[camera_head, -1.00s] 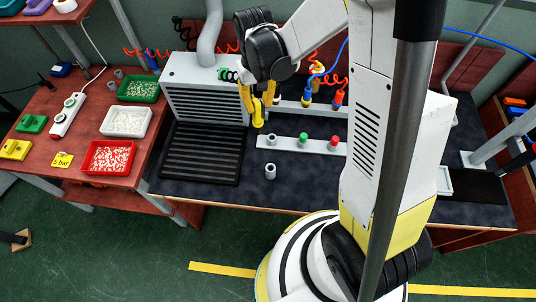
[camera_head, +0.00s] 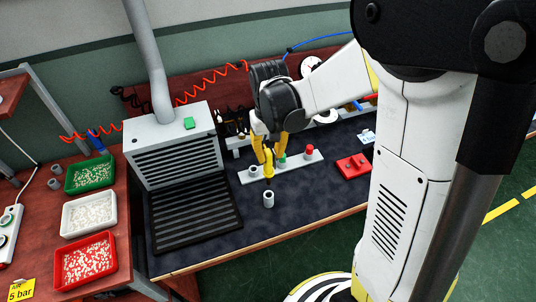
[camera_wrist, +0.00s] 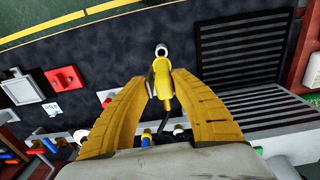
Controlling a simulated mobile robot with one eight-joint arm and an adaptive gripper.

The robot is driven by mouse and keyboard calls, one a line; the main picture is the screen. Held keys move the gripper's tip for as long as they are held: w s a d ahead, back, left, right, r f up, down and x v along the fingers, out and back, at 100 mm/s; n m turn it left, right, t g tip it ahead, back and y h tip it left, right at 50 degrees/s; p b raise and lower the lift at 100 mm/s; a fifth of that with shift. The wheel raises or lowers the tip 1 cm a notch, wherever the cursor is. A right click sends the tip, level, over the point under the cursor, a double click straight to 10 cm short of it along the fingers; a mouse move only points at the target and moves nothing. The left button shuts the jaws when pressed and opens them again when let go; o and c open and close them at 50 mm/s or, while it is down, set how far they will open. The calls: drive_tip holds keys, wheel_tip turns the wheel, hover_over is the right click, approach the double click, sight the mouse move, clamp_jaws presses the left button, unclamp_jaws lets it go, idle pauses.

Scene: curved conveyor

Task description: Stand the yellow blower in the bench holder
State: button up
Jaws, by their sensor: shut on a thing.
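The yellow blower (camera_head: 269,170) is between the fingers of my gripper (camera_head: 269,157) above the dark bench. In the wrist view the blower (camera_wrist: 163,90) lies between the two yellow fingers of my gripper (camera_wrist: 161,78), with a thin dark part beside it. A small grey hollow cup (camera_head: 268,199), which looks like the bench holder, stands on the bench just in front of the blower. In the wrist view the cup (camera_wrist: 161,49) shows just beyond the blower's end. In the head view a small gap shows between them. I cannot tell their height difference.
A pale strip (camera_head: 263,177) with grey, green and red pieces lies behind the cup. A red block (camera_head: 353,166) is to the right. A slatted grey box (camera_head: 178,143) and black ribbed mat (camera_head: 195,216) stand left. Bare bench surrounds the cup.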

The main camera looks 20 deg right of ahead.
drive_tip(key=shift+w+d, duration=0.1)
drive_tip(key=shift+w, duration=0.1)
drive_tip(key=b, duration=0.5)
hover_over(269, 179)
drive_tip(key=shift+w+d+f, duration=0.1)
drive_tip(key=shift+w+f, duration=0.05)
drive_tip(key=shift+f, duration=0.85)
drive_tip(key=shift+w+d+f, duration=0.1)
drive_tip(key=shift+w+f, duration=0.05)
drive_tip(key=shift+f, duration=0.8)
drive_tip(key=shift+w+d+f, duration=0.1)
drive_tip(key=shift+w+f, duration=0.05)
drive_tip(key=shift+f, duration=0.85)
drive_tip(key=shift+f+b, duration=3.2)
drive_tip(key=shift+f, duration=0.35)
drive_tip(key=o, duration=1)
drive_tip(key=shift+r, duration=0.1)
wheel_tip(269, 179, up, 12)
drive_tip(key=shift+a, duration=0.15)
